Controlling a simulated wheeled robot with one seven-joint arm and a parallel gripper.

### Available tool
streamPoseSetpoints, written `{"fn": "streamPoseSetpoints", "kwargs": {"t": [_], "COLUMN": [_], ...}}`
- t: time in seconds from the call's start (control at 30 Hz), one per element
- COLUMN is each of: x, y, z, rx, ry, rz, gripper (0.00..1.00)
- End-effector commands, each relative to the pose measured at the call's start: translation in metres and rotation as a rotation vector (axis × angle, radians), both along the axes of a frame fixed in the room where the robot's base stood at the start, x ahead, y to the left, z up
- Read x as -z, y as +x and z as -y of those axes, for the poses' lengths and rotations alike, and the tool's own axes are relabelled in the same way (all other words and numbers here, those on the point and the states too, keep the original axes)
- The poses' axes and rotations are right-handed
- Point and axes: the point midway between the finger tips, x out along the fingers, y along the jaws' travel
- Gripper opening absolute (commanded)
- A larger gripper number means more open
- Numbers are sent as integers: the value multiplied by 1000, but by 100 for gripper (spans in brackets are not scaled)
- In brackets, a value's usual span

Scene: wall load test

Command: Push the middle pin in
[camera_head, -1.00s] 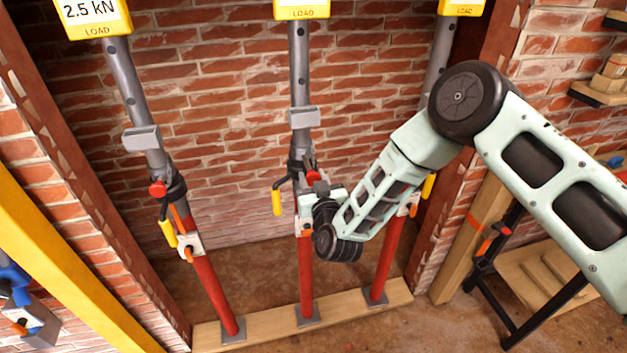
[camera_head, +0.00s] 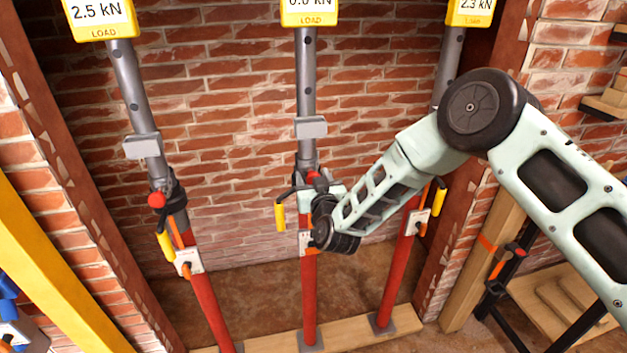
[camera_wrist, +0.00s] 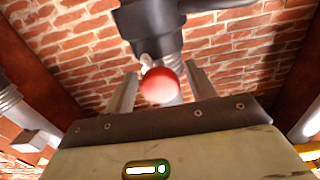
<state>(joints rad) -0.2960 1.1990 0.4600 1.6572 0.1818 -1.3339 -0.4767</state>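The middle prop has a grey upper tube (camera_head: 306,75) and a red lower tube (camera_head: 309,300). Its load box (camera_head: 309,14) is cut off at the top and seems to read 0.0 kN. The middle pin's red knob (camera_wrist: 160,86) shows in the wrist view in front of a dark collar (camera_wrist: 152,28); the pin's shaft is hidden behind it. My gripper (camera_wrist: 160,84) has one finger on each side of the knob, with narrow gaps visible. In the head view my gripper (camera_head: 316,190) is at the middle prop's collar, its fingers mostly hidden.
The left prop (camera_head: 205,300) reads 2.5 kN and has a red knob (camera_head: 156,200). The right prop (camera_head: 395,270), partly behind my arm, reads 2.3 kN. A yellow-handled lever (camera_head: 279,216) hangs left of the middle collar. A plank (camera_head: 265,345) carries the props before a brick wall.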

Motion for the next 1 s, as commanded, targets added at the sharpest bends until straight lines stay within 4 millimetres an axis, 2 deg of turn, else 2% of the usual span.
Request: {"fn": "streamPoseSetpoints", "kwargs": {"t": [0.23, 0.37, 0.47, 0.9, 1.0], "x": [1, 2, 3, 4, 3], "y": [-3, -15, -32, -128, -145], "z": [0, 3, 8, 35, 41], "rx": [-1, -3, -3, -4, -3], "ry": [-1, 0, -2, -2, -2], "rz": [-2, -1, -3, -3, 0], "gripper": [55, 55, 55, 55, 55]}}
